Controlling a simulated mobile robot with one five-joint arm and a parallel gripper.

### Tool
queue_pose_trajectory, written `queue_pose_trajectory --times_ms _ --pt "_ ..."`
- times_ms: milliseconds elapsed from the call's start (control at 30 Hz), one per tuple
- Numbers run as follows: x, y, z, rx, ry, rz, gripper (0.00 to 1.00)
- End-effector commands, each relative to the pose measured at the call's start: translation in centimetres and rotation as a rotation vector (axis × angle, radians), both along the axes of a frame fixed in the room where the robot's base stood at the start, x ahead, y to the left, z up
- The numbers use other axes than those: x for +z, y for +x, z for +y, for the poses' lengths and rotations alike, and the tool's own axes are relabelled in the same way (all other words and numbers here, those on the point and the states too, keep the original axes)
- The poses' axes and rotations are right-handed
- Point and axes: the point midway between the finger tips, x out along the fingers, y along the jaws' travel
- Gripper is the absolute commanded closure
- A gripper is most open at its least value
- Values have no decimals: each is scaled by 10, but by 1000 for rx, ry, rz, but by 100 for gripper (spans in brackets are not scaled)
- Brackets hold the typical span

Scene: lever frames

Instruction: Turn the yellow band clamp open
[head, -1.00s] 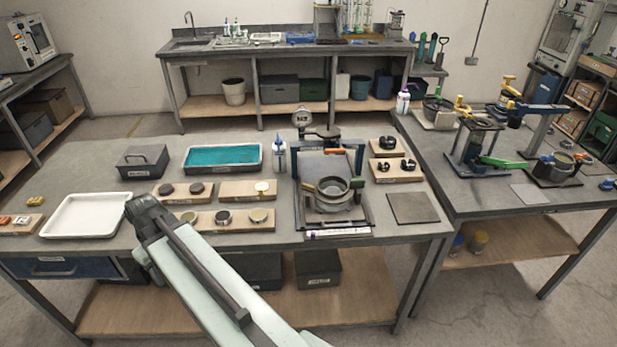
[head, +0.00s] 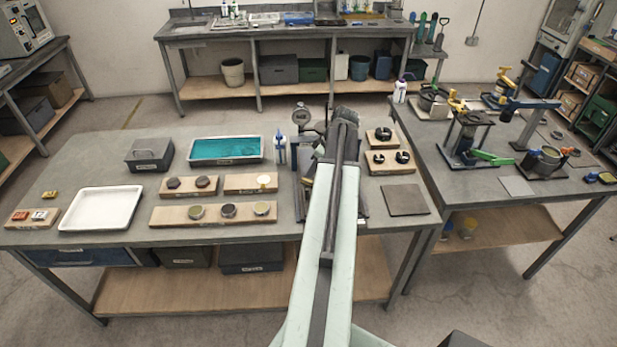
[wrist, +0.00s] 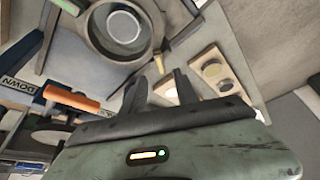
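In the wrist view a round grey ring-shaped fixture (wrist: 122,27) with a pale round centre shows at the top. A short yellowish bar (wrist: 180,36) sticks out from its lower right side; it may be the yellow band clamp's lever, but I cannot be sure. My gripper (wrist: 160,76) has two dark fingers spread apart, with nothing seen held between them. They point towards the ring's lower right edge, near the bar; I cannot tell whether they touch. In the head view my arm hides the fixture and my gripper's fingertips.
In the wrist view an orange handle (wrist: 72,98) and a blue bar marked DOWN (wrist: 18,85) lie left. In the head view, wooden boards with round pieces (head: 212,214) stand left of my arm, and a flat grey plate (head: 405,200) lies right. A right-hand table holds other fixtures.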

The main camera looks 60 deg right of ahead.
Motion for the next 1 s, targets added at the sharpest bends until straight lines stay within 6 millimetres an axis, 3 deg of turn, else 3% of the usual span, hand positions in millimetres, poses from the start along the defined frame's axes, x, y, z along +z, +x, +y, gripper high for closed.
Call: queue_pose_trajectory --times_ms 400,700,733,867,1000 --pt "-67 26 2 1 1 0 64" --pt "-67 29 2 0 1 1 64" --pt "-67 29 2 0 1 1 66" --pt "-67 29 2 0 1 1 100" --pt "-67 30 -5 1 0 1 100"
